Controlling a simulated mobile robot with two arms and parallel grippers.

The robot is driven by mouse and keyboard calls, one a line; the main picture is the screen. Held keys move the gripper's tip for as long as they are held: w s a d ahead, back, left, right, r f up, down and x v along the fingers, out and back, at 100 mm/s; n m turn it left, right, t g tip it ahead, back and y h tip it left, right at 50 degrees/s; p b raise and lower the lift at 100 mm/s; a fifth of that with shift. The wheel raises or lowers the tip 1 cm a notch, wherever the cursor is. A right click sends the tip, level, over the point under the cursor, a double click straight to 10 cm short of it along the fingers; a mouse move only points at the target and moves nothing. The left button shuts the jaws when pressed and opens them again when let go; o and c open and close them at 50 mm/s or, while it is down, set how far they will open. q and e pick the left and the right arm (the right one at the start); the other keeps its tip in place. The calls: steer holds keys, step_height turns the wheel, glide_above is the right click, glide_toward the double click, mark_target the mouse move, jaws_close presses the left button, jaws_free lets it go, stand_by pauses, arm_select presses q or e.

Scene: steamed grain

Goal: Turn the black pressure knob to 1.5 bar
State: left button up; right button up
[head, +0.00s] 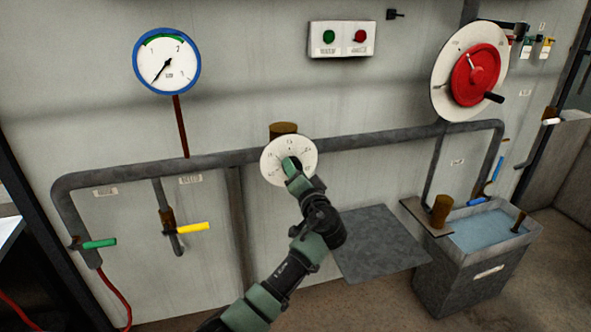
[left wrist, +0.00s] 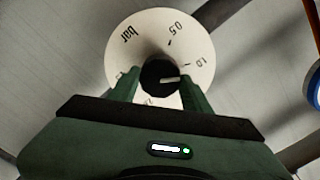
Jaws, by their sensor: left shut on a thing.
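The black pressure knob (left wrist: 158,73) sits at the centre of a round white dial (left wrist: 148,30) marked bar, 0.5 and 1.0. My left gripper (left wrist: 160,88) is shut on the knob, one green finger on each side. The knob's white mark points right in the left wrist view, towards the side of the 1.0 label; the fingers hide part of the scale beyond it. In the head view the dial (head: 272,153) is on the wall pipe, and my left gripper (head: 291,166) covers most of the knob. My right gripper is not in view.
A blue-rimmed gauge (head: 183,52) has its needle pointing lower left. A red handwheel (head: 473,76), a green and red button box (head: 343,51), a green valve handle (head: 99,243), a yellow handle (head: 193,228) and a water tank (head: 465,272) stand around the pipe.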

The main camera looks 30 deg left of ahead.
arm_select(q)
steer(key=m+p, duration=0.6)
steer(key=m, duration=0.5)
steer(key=shift+f, duration=0.1)
stand_by(0.5)
steer(key=o, duration=1.4)
steer(key=b+v, duration=0.1)
steer(key=v, duration=0.7)
steer(key=shift+b, duration=0.3)
